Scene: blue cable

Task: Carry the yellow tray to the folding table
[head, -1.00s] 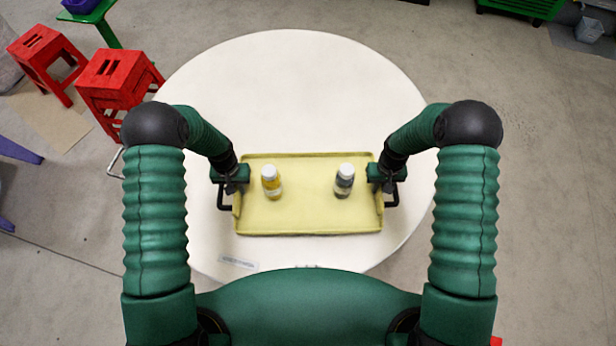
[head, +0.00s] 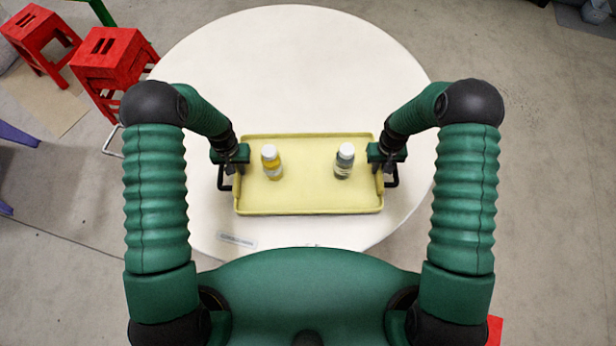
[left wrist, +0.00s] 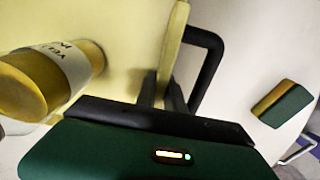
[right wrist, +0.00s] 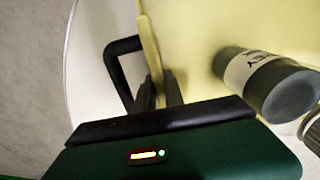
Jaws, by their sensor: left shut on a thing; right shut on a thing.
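The yellow tray (head: 308,203) is level over the round white table (head: 290,60); I cannot tell whether it touches the top. A yellow bottle with a white cap (head: 271,162) stands in its left half. A grey bottle with a white cap (head: 344,161) stands in its right half. My left gripper (head: 240,168) is shut at the tray's left end, by a black loop handle (left wrist: 214,60). My right gripper (head: 376,166) is shut at the right end, by a matching black handle (right wrist: 115,62). The wrist views show the fingers at the tray's walls.
Two red stools (head: 110,62) (head: 38,30) stand on the floor at the left, near a green piece of furniture (head: 103,12). A small label (head: 237,241) lies on the table's near left. A green and tan block (left wrist: 283,107) shows in the left wrist view.

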